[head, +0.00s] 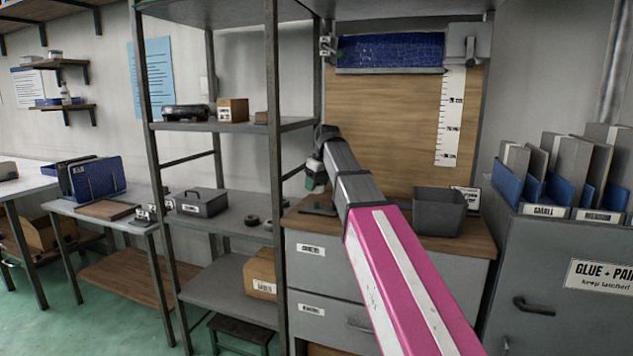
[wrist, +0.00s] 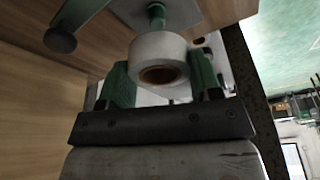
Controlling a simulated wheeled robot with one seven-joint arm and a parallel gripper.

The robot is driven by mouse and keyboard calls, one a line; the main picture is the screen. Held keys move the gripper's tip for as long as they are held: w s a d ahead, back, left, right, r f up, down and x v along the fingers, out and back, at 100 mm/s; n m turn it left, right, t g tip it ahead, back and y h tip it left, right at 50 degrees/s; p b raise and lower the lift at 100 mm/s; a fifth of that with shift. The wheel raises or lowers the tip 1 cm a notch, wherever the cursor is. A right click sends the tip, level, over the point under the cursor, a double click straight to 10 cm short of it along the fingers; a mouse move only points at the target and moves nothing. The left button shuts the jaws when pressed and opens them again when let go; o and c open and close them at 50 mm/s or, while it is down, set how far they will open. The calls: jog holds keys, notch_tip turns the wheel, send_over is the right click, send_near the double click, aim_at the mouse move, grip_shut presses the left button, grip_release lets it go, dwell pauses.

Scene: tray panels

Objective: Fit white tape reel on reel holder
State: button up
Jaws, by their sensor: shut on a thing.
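The white tape reel (wrist: 152,48) is a short white ring with a brown core, seen in the wrist view between the two green fingers of my gripper (wrist: 163,76). My gripper is shut on it. Just beyond the reel is a green upright piece (wrist: 157,14) with a pale part around it, apparently the reel holder; whether the reel touches it I cannot tell. In the head view my gripper (head: 316,178) hangs over the left end of the cabinet top, with a small pale patch at its tip. A dark flat plate (head: 319,208) lies below it, partly hidden by my arm.
A dark knob on a stem (wrist: 61,39) stands left in the wrist view. A grey bin (head: 438,214) sits on the wooden cabinet top (head: 456,246), right of my arm. A metal shelf post (head: 276,130) stands close left of my gripper. A wooden backboard (head: 390,130) rises behind.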

aim_at(317, 202)
jog(key=shift+f, duration=2.5)
jog(key=shift+f, duration=0.6)
jog(key=o, duration=0.6)
jog(key=shift+o, duration=0.2)
jog(key=shift+v, duration=5.45)
jog(key=shift+r, duration=0.1)
jog(key=shift+s, duration=0.1)
